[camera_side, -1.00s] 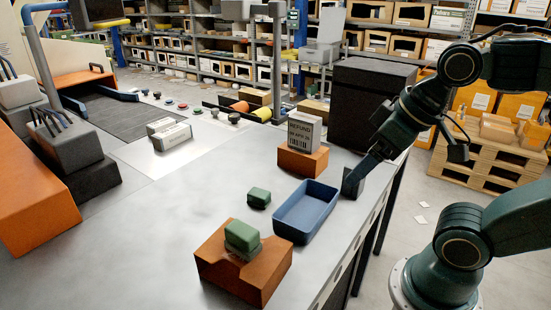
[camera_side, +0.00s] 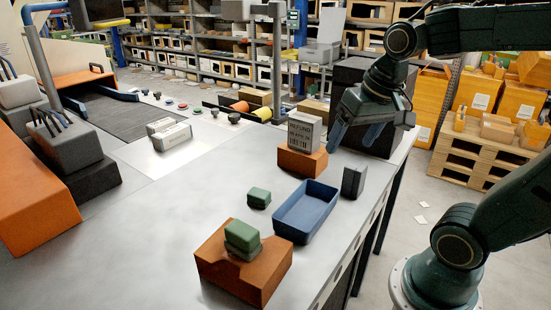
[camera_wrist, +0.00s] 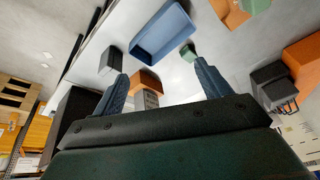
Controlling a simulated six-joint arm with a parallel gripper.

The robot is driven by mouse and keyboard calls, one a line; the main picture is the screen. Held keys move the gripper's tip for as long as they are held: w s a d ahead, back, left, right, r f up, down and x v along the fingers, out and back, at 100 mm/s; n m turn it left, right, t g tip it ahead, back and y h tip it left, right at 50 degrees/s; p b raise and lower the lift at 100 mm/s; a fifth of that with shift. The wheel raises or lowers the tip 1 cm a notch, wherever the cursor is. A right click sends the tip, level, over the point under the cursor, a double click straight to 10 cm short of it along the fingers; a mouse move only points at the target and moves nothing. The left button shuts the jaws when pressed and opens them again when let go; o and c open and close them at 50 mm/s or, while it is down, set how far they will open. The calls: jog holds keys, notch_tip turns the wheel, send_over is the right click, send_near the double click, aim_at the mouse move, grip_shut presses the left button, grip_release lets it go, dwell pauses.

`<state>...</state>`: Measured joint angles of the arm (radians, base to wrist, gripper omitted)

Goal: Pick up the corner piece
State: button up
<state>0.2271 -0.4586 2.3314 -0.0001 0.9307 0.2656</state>
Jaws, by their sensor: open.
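I cannot tell for sure which thing is the corner piece. A dark grey upright block (camera_side: 353,181) stands on the table just right of the blue tray; it also shows in the wrist view (camera_wrist: 110,61). A green block (camera_side: 259,197) lies left of the tray. Another green piece (camera_side: 241,235) rests on the notched orange block (camera_side: 236,276) at the front. My gripper (camera_side: 355,138) is open and empty, raised above the table behind the dark block. In the wrist view its fingers (camera_wrist: 162,70) are spread wide, with nothing between them.
The blue tray (camera_side: 306,209) looks empty. A labelled grey box (camera_side: 304,131) stands on an orange block (camera_side: 301,162), close to the left of my gripper. A black cabinet (camera_side: 345,75) is behind.

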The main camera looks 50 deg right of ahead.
jog(key=w+d+f+m+g, duration=0.2)
jog(key=w+d+f+m, duration=0.15)
jog(key=d+m, duration=0.4)
jog(key=m+g, duration=0.2)
jog(key=m, duration=0.3)
send_over(355, 167)
notch_tip(355, 167, down, 4)
jog(key=shift+d+f+y, duration=0.15)
jog(key=shift+y, duration=0.25)
jog(key=shift+f, duration=0.1)
jog(key=shift+f, duration=4.2)
jog(key=shift+f, duration=2.6)
jog(key=c, duration=1)
